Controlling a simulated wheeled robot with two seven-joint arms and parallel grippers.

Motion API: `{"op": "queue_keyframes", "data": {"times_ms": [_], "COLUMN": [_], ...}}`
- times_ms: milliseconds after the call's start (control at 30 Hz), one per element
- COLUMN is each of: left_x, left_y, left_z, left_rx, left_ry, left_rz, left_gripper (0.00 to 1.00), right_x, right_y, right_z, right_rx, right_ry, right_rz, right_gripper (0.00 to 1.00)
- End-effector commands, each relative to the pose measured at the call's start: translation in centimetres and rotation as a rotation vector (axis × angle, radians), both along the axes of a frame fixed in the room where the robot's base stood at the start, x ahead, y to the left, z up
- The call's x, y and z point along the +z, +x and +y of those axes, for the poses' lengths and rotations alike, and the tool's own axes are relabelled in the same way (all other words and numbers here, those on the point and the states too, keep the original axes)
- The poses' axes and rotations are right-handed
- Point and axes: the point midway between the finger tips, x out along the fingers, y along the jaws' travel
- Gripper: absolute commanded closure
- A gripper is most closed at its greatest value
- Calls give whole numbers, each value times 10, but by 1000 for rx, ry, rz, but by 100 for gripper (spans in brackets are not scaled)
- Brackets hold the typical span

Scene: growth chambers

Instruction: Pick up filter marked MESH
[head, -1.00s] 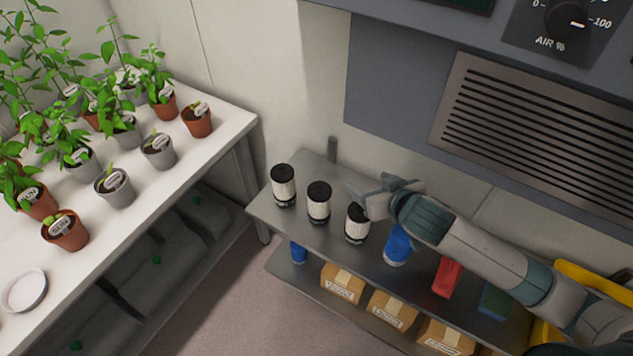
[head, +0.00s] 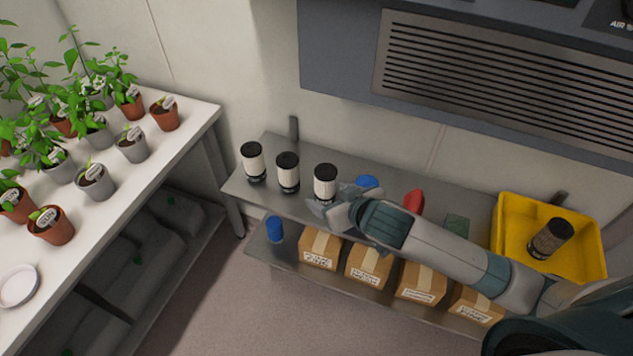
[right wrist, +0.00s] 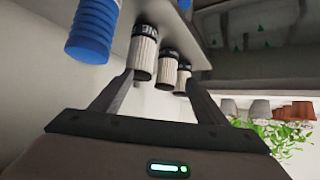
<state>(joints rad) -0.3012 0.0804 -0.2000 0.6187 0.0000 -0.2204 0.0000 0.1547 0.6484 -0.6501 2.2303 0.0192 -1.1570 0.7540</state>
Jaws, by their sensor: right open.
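Three white pleated filters with black ends stand in a row on the upper metal shelf: left (head: 253,162), middle (head: 288,173) and right (head: 325,180). I cannot read MESH on any of them. My right gripper (head: 322,207) is open, at the front of the right filter, whose lower part it partly hides. In the right wrist view the three filters show beyond the fingers, the nearest one (right wrist: 143,55) close to the left finger. Its dark band bears letters that I cannot make out fully. No filter is held. My left gripper is not in view.
A blue cylinder (head: 367,183) and a red item (head: 414,201) stand right of the filters. A yellow bin (head: 507,222) holds a brown filter (head: 551,238). Cardboard boxes (head: 370,265) and a blue cylinder (head: 275,229) are on the lower shelf. A plant table (head: 150,185) stands left.

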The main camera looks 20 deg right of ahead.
Motion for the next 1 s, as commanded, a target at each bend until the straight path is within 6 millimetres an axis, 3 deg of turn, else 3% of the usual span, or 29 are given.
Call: {"op": "queue_keyframes", "data": {"times_ms": [367,567,667,1000], "left_x": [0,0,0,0], "left_y": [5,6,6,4], "left_z": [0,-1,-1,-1], "left_rx": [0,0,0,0], "left_ry": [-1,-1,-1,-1], "left_rz": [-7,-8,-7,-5], "left_gripper": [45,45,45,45], "right_x": [-21,-37,-46,-85], "right_y": [-35,-65,-84,-177], "right_z": [8,10,10,-2], "right_rx": [-1,-6,-10,-26], "right_ry": [-15,-29,-38,-85], "right_rz": [67,127,167,362], "right_gripper": [32,32,32,32]}}
